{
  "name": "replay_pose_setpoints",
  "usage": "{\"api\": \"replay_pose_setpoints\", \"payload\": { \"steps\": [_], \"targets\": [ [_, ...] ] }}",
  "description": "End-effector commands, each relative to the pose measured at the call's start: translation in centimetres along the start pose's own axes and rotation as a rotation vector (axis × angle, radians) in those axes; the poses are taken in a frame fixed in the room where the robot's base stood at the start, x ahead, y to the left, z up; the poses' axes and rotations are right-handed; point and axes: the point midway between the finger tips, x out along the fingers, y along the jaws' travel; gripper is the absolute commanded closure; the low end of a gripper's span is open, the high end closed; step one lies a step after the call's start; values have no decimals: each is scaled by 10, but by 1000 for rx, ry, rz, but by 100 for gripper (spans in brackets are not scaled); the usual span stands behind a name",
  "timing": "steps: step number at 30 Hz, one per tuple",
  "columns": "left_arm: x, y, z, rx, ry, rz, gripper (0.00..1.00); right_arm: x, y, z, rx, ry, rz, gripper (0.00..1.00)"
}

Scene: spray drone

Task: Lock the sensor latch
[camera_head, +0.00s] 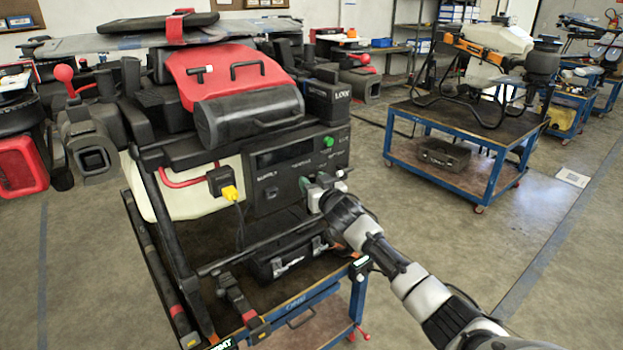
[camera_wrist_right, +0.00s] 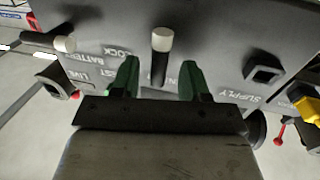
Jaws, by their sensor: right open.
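The drone's dark control panel (camera_head: 268,195) faces me in the head view, and close up in the wrist view (camera_wrist_right: 215,40). My right gripper (camera_head: 315,190) is at the panel's lower right. In the wrist view its two green fingers (camera_wrist_right: 160,80) are apart, with a dark lever with a pale tip (camera_wrist_right: 161,45) between them. A second pale-tipped lever (camera_wrist_right: 50,42) is at the left. Part of the lettering looks like LOCK. I cannot tell which lever is the sensor latch, or whether the fingers touch the middle lever. My left gripper is not in view.
A green button (camera_head: 328,141) is above my gripper. The drone stands on a blue cart (camera_head: 330,288) with a black case (camera_head: 285,256). Another drone cart (camera_head: 455,165) stands right, beyond open floor.

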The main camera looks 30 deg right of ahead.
Motion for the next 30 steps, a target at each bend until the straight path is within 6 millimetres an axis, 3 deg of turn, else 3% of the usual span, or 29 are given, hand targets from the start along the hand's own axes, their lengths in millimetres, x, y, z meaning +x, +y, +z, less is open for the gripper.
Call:
{"api": "replay_pose_setpoints", "payload": {
  "steps": [14, 23, 30],
  "targets": [
    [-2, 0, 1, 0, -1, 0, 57, 11, 0, 0, -1, 0, -1, 55],
    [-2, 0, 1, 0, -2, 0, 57, 11, 0, 0, -1, 0, 0, 98],
    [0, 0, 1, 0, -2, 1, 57, 11, 0, 1, -14, 3, 0, 100]
  ]
}}
